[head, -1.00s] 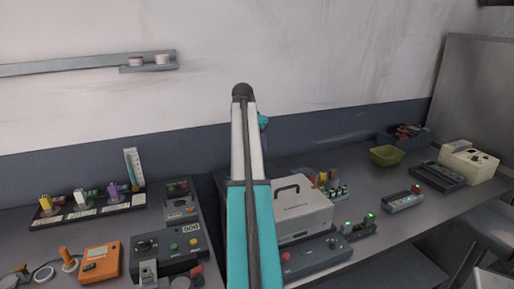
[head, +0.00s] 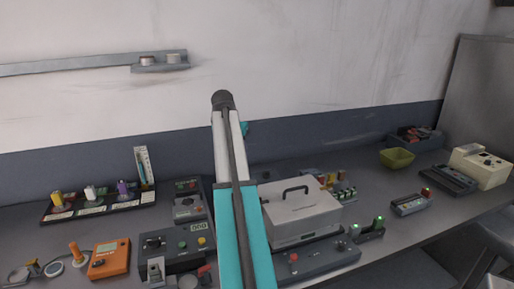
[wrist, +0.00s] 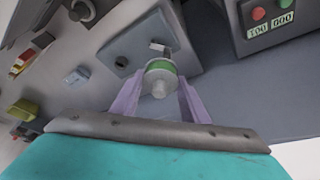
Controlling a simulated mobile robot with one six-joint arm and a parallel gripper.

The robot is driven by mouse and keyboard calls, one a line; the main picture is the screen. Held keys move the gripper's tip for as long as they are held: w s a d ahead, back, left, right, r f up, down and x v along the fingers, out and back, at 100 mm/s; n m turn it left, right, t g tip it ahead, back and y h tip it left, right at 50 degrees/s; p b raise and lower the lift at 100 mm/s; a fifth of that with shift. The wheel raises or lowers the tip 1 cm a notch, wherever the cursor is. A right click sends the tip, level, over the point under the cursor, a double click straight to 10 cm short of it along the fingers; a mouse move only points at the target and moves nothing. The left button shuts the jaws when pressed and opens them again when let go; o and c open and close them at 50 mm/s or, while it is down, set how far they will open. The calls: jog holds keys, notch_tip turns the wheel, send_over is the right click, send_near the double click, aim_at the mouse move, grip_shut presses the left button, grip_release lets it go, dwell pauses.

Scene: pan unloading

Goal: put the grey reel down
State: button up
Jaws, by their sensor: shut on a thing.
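My gripper (wrist: 161,82) shows in the wrist view, with its two pale purple fingers shut on the sides of a small round reel (wrist: 158,88). The reel is light grey with a green band, and a pale knob-like part faces the camera. A grey device with a pale top face lies beyond it in that view; I cannot tell the gap between them. In the head view my arm stands up in the middle, and my gripper and the reel are hidden behind it.
A wall shelf (head: 90,67) holds two small round pieces. The bench carries a dark rack (head: 100,206), an orange meter (head: 109,259), a control box (head: 174,247), a pale handled case (head: 300,212) and a green bowl (head: 397,157).

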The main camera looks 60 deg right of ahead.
jog(key=w+a+f+n+t+y, duration=0.1)
jog(key=w+a+n, duration=0.25)
jog(key=a, duration=0.65)
jog(key=w+a+f+n+t, duration=0.15)
jog(key=w+a, duration=0.25)
jog(key=a, duration=0.6)
jog(key=w+a+f+n+y, duration=0.1)
jog(key=w+a+n, duration=0.25)
jog(key=a, duration=0.75)
jog(key=a+f+n, duration=0.1)
jog(key=a+n, duration=0.1)
jog(key=a, duration=0.7)
jog(key=s+a+f+n+y, duration=0.1)
jog(key=a+n, duration=0.1)
jog(key=a, duration=0.8)
jog(key=a+f+n+t+y, duration=0.1)
jog(key=a+n, duration=0.2)
jog(key=a, duration=0.6)
jog(key=shift+s+a+f, duration=0.1)
jog(key=shift+s+a, duration=0.2)
jog(key=shift+a, duration=0.05)
jog(key=shift+s, duration=0.15)
